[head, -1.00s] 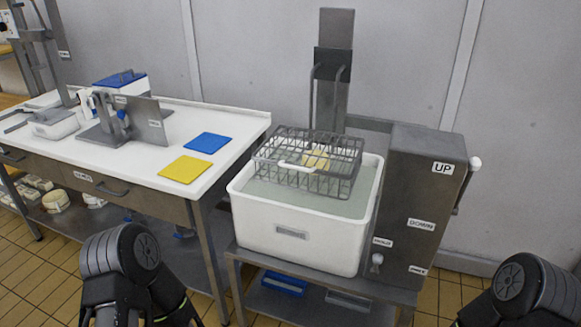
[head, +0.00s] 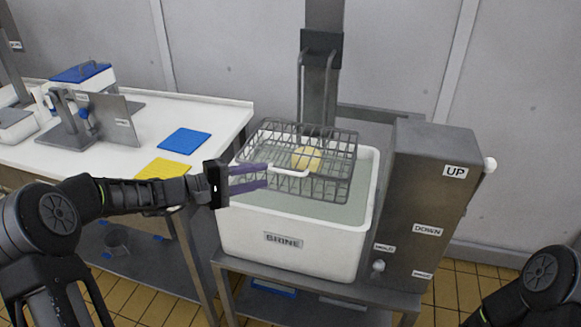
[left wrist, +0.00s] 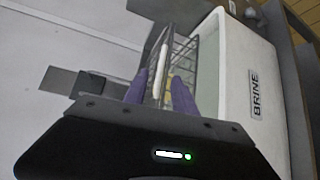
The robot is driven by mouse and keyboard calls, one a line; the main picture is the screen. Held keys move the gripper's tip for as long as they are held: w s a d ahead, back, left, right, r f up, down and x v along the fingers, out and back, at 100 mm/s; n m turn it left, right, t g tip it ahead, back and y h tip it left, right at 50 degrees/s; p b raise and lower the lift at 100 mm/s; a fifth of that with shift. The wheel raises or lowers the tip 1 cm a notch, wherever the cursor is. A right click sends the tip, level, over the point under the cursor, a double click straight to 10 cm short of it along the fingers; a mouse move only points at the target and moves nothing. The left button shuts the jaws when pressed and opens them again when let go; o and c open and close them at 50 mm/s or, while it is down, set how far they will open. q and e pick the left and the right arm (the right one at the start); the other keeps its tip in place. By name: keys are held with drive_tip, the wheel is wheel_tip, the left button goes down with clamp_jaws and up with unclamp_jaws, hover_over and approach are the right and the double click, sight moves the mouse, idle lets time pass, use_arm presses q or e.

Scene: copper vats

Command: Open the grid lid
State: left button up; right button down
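The grid lid (head: 318,137) is a dark wire grid lying flat on top of a wire basket (head: 325,187), with a white handle (head: 290,172) at its front. A pale yellow round piece (head: 307,157) shows through the wires. My left gripper (head: 267,175) is open, its purple fingers pointing right, at the left end of the handle. In the left wrist view the fingers (left wrist: 160,88) are apart, and the white handle (left wrist: 160,62) appears between and beyond them; contact cannot be told. My right gripper is out of view; only part of my right arm shows.
The basket sits at the top of a white tub (head: 290,240) labelled BRINE, holding liquid. A grey control box (head: 425,205) with UP and DOWN labels stands to its right, a vertical post (head: 320,90) behind. A white-topped table (head: 215,120) with blue and yellow boards is at left.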

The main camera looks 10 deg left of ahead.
sight(281, 172)
use_arm(q)
drive_tip(key=shift+d, duration=0.1)
drive_tip(key=p+x, duration=0.1)
drive_tip(key=x, duration=0.6)
drive_tip(key=shift+w+d+f+p, duration=0.15)
drive_tip(key=shift+d+p, duration=0.15)
drive_tip(key=shift+p, duration=0.05)
drive_tip(key=shift+c, duration=0.4)
clamp_jaws()
idle(1.0)
